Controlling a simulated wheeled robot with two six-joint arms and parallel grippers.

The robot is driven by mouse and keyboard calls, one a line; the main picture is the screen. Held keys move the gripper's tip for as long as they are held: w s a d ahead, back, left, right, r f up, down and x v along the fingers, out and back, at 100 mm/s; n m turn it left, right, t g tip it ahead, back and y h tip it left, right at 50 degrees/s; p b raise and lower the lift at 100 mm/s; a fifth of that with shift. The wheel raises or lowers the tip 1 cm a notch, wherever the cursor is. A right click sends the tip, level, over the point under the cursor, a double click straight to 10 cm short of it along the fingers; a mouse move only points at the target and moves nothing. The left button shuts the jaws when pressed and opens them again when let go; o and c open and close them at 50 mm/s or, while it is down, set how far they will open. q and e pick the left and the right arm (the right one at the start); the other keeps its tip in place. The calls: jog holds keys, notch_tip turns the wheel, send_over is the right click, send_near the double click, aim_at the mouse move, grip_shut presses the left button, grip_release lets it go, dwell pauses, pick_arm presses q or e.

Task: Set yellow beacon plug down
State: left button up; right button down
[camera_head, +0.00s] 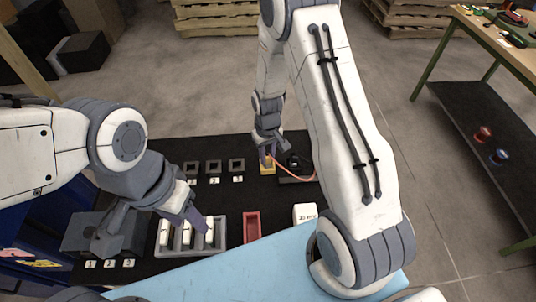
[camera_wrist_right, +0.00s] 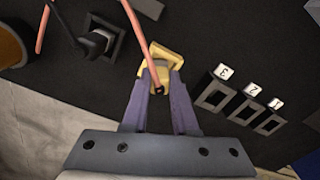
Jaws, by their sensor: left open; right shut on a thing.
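The yellow beacon plug (camera_head: 267,170) is at the far part of the black mat, in the head view. My right gripper (camera_head: 267,158) is shut on it from above. In the right wrist view, the purple fingers (camera_wrist_right: 158,85) close on the yellow plug (camera_wrist_right: 165,51), and a pink cable (camera_wrist_right: 140,38) crosses in front of it. I cannot tell whether the plug touches the mat.
Three dark square frames (camera_head: 214,167) numbered 1 to 3 stand left of the plug. A black device (camera_head: 297,168) stands just right of it. A red tray (camera_head: 251,228) and a white labelled block (camera_head: 305,213) lie nearer. The mat between the plug and red tray is clear.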

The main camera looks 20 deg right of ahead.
aim_at(267, 155)
jog(key=shift+f, duration=0.1)
jog(key=shift+f, duration=0.1)
jog(key=c, duration=0.7)
grip_release()
jog(key=shift+r, duration=0.2)
jog(key=shift+r, duration=0.2)
notch_tip(267, 155, up, 11)
jog(key=b, duration=0.2)
jog(key=s+a+r+n, duration=0.3)
jog(key=s+a+r, duration=0.4)
jog(key=s+a, duration=0.25)
jog(key=s+a+r+n, duration=0.1)
jog(key=s+a, duration=0.1)
jog(key=s, duration=0.5)
jog(key=s+a+r+n+y, duration=0.1)
jog(key=s+a+r+n, duration=0.1)
jog(key=s, duration=0.5)
jog(key=shift+a+r, duration=0.15)
jog(key=shift+a, duration=0.05)
